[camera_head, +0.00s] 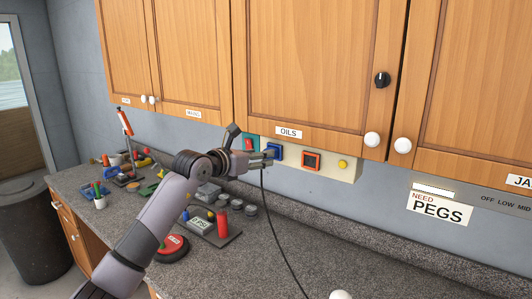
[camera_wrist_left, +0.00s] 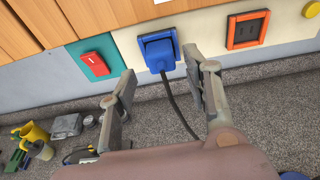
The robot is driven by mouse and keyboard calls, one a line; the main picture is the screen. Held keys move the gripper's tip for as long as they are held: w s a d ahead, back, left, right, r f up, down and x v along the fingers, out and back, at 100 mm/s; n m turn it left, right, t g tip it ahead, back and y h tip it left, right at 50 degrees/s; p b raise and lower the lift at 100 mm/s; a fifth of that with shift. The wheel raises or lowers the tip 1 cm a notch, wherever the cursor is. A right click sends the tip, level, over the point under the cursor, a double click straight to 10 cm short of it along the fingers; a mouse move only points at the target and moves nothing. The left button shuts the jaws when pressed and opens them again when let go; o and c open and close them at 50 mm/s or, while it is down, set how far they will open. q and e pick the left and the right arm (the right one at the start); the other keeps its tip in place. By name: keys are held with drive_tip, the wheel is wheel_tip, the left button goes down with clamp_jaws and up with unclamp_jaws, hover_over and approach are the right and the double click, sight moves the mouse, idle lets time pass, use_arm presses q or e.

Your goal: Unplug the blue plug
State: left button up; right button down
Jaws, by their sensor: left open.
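The blue plug (camera_wrist_left: 161,62) sits at a blue-framed socket (camera_wrist_left: 157,38) on the cream wall panel, under the wooden cabinets. A black cable (camera_wrist_left: 176,108) hangs from it onto the counter; the cable (camera_head: 267,212) also shows in the head view. My left gripper (camera_head: 268,157) reaches the panel from the left, right by the blue socket (camera_head: 276,151). In the left wrist view, the open fingers of my left gripper (camera_wrist_left: 161,68) stand on either side of the plug, with visible gaps. My right gripper is not in view.
A red switch on a teal plate (camera_wrist_left: 95,62) is left of the socket. An orange-framed socket (camera_head: 311,160) and a yellow button (camera_head: 342,164) are to its right. Tools and cups crowd the counter's left; a white knob (camera_head: 372,139) juts from the cabinet.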

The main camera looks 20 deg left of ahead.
use_arm(q)
drive_tip(key=shift+x, duration=2.3)
drive_tip(key=shift+r, duration=0.1)
clamp_jaws()
drive_tip(key=f+b+v, duration=0.1)
drive_tip(key=b+v, duration=0.1)
drive_tip(key=v, duration=0.4)
drive_tip(key=shift+s+f, duration=0.1)
drive_tip(key=shift+f, duration=0.1)
